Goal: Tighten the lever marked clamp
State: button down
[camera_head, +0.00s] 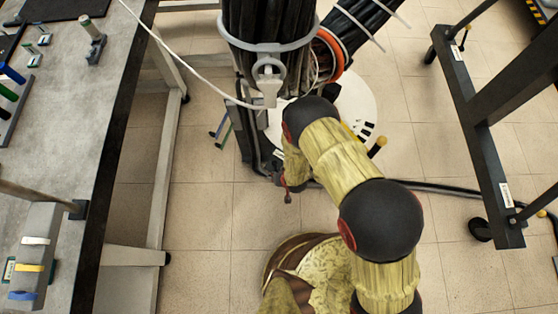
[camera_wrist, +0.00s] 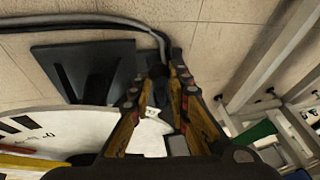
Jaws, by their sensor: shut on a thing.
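My gripper (camera_wrist: 158,88) shows in the wrist view with its two yellow and black fingers closed around a dark, narrow part (camera_wrist: 155,71) near their tips. The fingers hide most of this part, and I cannot read any "clamp" mark on it. In the head view my yellow arm reaches down to the base of the cable column, and its end is largely hidden. A small reddish lever-like piece (camera_head: 286,184) with a dark end shows beside the arm's end; I cannot tell whether it is what the fingers hold. A yellow-ended lever (camera_head: 377,147) stands right of the arm.
A thick black cable column (camera_head: 268,30) rises from a white round base (camera_head: 398,150). A workbench (camera_head: 70,120) is on the left and a dark frame (camera_head: 490,140) on the right. Tiled floor is open between.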

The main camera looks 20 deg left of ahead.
jog(key=shift+a, duration=0.15)
jog(key=c, duration=1.7)
grip_release()
jog(key=shift+c, duration=0.2)
jog(key=v, duration=1.2)
jog(key=shift+s, duration=0.1)
